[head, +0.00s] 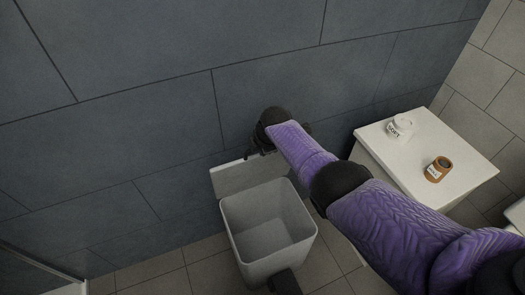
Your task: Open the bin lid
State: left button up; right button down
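The bin (243,243) is a pale grey, square-topped container standing on the floor by the dark wall. Its inside is in view and looks empty. The lid (232,180) stands raised at the back of the bin, leaning near the wall. My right arm reaches in from the lower right, over the bin's right side. My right gripper (262,153) is dark and sits at the top edge of the raised lid, close to the wall. Its fingers are small and partly hidden, so I cannot tell whether they touch the lid. My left gripper is not in view.
A white cabinet (425,135) stands right of the bin, behind my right arm. A white jar (400,128) and an orange-brown jar (437,170) are on top. A dark piece (286,282) shows at the bin's front. Tiled floor (165,277) is clear to the left.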

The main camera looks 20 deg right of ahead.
jog(key=shift+w, duration=0.25)
jog(key=c, duration=0.7)
grip_release()
jog(key=shift+a, duration=0.1)
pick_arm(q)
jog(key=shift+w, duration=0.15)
pick_arm(e)
jog(key=shift+o, duration=0.2)
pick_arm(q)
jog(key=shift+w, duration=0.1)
pick_arm(e)
jog(key=shift+r, duration=0.1)
pick_arm(q)
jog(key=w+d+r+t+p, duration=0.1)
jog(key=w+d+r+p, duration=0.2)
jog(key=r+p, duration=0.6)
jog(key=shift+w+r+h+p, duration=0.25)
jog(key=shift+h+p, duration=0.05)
jog(key=shift+p, duration=0.1)
pick_arm(e)
jog(key=v, duration=0.9)
jog(key=shift+s+r, duration=0.2)
jog(key=shift+r, duration=0.15)
